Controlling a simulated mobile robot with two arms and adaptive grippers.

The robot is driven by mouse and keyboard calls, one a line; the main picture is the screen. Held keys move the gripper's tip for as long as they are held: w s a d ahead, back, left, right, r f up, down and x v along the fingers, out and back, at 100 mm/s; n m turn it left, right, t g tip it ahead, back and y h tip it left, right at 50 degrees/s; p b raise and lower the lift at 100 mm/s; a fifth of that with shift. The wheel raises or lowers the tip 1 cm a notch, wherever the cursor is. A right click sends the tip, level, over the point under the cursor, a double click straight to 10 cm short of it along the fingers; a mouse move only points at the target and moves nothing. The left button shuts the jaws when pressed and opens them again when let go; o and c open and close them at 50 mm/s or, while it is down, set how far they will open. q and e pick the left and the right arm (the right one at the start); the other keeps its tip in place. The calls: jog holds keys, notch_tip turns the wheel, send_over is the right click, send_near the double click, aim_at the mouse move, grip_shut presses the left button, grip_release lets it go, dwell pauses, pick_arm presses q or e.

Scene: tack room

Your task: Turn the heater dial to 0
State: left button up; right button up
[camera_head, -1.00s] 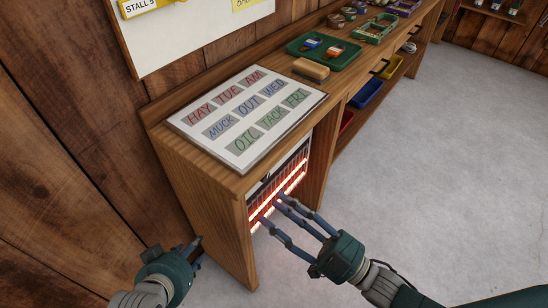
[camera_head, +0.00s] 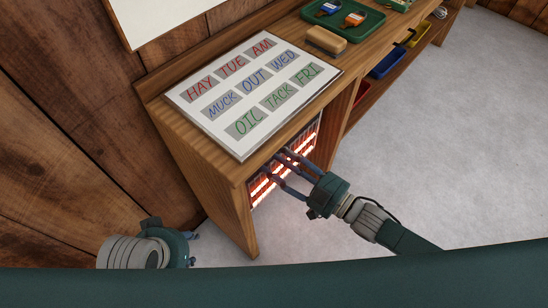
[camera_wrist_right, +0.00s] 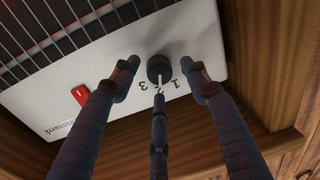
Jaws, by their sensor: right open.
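The heater (camera_head: 262,190) glows orange in the end compartment of the wooden bench. In the right wrist view its white panel (camera_wrist_right: 200,40) carries a black dial (camera_wrist_right: 160,66). The numbers 1, 2 and 3 show beside the dial, and its white mark points toward 2. My right gripper (camera_head: 281,166) is at the heater's upper front. In the wrist view its three open fingers (camera_wrist_right: 160,76) spread around the dial; contact cannot be told. My left gripper (camera_head: 191,245) is low beside the bench's left end, its fingers mostly hidden.
A red switch (camera_wrist_right: 80,95) sits on the panel beside the dial. The bench's wooden side (camera_wrist_right: 250,60) is close to the fingers. A word board (camera_head: 215,105), a brush (camera_head: 325,40) and a green tray (camera_head: 370,25) lie on top. The floor (camera_head: 430,130) to the right is clear.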

pick_arm(q)
jog(key=shift+r, duration=0.25)
pick_arm(e)
jog(key=shift+w+a, duration=0.4)
jog(key=shift+a, duration=0.05)
jog(key=c, duration=1.2)
jog(key=shift+o, duration=0.2)
jog(key=shift+r, duration=0.1)
